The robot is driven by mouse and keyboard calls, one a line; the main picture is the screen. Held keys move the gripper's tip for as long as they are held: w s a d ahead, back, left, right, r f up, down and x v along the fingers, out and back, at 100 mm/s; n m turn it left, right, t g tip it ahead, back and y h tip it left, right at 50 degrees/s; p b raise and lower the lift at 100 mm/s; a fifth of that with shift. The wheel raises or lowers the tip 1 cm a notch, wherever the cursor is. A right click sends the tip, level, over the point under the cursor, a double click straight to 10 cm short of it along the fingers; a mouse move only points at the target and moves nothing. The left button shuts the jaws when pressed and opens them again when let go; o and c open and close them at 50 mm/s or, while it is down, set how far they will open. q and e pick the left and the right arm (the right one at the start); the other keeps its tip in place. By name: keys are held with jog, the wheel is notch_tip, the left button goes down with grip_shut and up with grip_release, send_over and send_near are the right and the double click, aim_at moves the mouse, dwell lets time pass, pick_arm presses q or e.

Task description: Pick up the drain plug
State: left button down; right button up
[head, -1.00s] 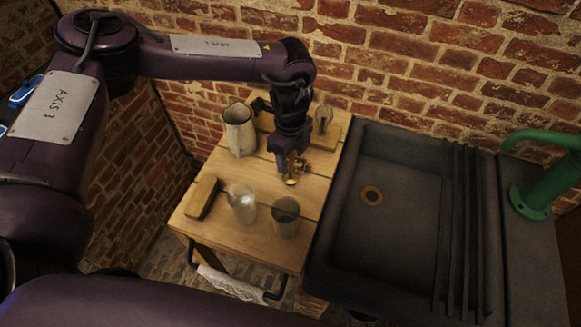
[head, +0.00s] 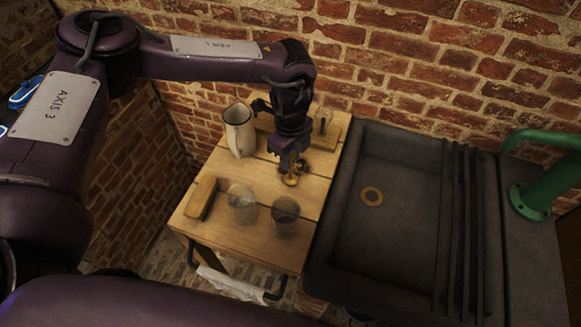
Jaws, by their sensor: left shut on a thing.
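The drain plug (head: 291,180) is a small brass-coloured piece at the wooden table, right under my left gripper. My left gripper (head: 291,173) points down and is shut on the drain plug. The fingers hide part of the plug, and I cannot tell whether it still touches the tabletop. My right gripper is not in view.
A pale jug (head: 238,131) stands behind left on the wooden table (head: 250,170). A clear jar (head: 242,201) and a dark jar (head: 285,214) stand in front, beside a wooden block (head: 201,197).

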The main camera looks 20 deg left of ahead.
pick_arm(q)
jog(key=shift+r, duration=0.15)
notch_tip(320, 180, up, 7)
jog(key=shift+w+f+b, duration=0.1)
jog(key=shift+w+b, duration=0.05)
jog(key=shift+b, duration=1)
notch_tip(320, 180, up, 13)
jog(key=shift+f, duration=0.1)
